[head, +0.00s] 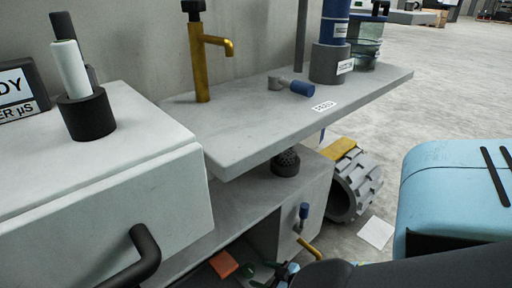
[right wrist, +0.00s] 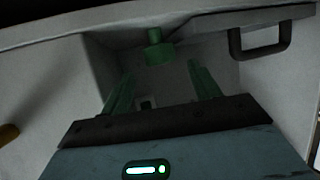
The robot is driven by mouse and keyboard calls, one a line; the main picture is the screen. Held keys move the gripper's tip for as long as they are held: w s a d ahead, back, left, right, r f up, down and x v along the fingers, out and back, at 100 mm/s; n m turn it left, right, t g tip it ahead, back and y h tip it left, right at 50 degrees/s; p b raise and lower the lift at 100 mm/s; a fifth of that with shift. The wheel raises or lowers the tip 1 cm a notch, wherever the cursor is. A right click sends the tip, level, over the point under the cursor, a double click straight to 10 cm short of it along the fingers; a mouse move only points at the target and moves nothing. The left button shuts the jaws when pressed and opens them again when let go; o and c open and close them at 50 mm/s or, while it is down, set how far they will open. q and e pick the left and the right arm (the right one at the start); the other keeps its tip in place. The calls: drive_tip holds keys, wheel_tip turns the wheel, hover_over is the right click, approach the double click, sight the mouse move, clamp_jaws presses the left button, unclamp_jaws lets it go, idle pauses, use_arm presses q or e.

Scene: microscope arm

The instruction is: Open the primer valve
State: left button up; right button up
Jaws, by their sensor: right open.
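A green knob-like fitting (right wrist: 158,48) shows in the right wrist view, ahead of my right gripper (right wrist: 162,88), whose two green fingers are apart with nothing between them. In the head view, a green round part (head: 224,264) sits low under the counter. My right gripper (head: 268,274) is just right of it, partly cut off by the bottom edge. Another blue-handled valve (head: 291,85) lies on the counter. I cannot tell which part is the primer valve. My left gripper is not in view.
The grey counter (head: 240,130) overhangs the lower space. A white cabinet (head: 150,190) with a black handle (head: 138,256) stands left. A brass tap (head: 203,60) rises from the counter. A grey toothed wheel (head: 357,186) and an orange block (head: 223,264) are close by.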

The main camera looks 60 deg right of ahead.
drive_tip(key=shift+p+v, duration=0.5)
drive_tip(key=shift+v, duration=1)
drive_tip(key=shift+w, duration=0.1)
